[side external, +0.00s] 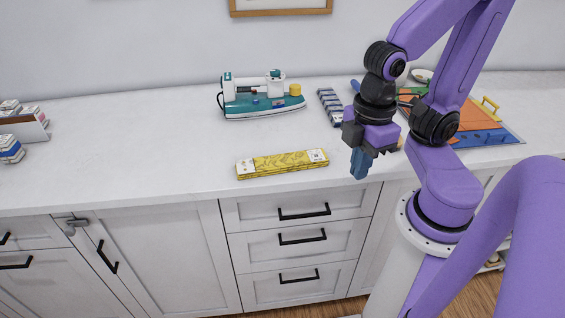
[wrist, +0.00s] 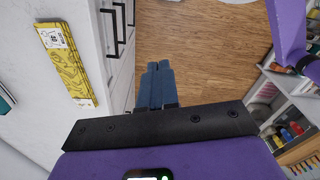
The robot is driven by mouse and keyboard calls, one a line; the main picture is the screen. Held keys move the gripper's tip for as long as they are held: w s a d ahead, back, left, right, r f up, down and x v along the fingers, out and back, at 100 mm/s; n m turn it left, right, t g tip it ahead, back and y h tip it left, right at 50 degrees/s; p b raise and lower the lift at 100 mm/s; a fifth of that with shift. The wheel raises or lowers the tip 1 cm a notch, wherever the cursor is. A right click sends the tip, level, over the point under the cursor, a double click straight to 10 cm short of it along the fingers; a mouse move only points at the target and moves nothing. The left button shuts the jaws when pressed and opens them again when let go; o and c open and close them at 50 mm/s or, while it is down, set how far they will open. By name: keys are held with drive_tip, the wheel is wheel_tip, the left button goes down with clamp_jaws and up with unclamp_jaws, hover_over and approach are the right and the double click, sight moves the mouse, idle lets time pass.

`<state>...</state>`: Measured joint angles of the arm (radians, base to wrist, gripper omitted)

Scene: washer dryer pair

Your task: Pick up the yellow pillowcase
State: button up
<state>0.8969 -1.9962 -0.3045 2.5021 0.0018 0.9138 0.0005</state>
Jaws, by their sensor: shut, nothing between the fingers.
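The yellow pillowcase (side external: 283,163) is a flat, folded, long patterned bundle with white label patches near its ends. It lies on the white counter close to the front edge. In the wrist view the yellow pillowcase (wrist: 66,62) is at the upper left, partly along the counter edge. My gripper (side external: 360,166) has blue fingers and is to the right of the pillowcase, apart from it, near the counter's front edge. In the wrist view my gripper (wrist: 159,68) is shut and empty, with the wooden floor beyond its fingertips.
An orange board (side external: 455,115) is at the right, behind my arm. Small boxes (side external: 22,125) sit far left. The counter (side external: 140,150) left of the pillowcase is clear.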

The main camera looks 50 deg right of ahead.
drive_tip(key=o, duration=1.6)
wheel_tip(320, 180, up, 4)
drive_tip(key=m, duration=0.3)
hover_over(287, 159)
drive_tip(key=f, duration=1.1)
drive_tip(key=shift+w+a+f, duration=0.1)
drive_tip(key=shift+a+f, duration=0.1)
drive_tip(key=f, duration=0.4)
drive_tip(key=shift+s+d, duration=0.15)
drive_tip(key=shift+s, duration=0.1)
drive_tip(key=shift+f, duration=0.75)
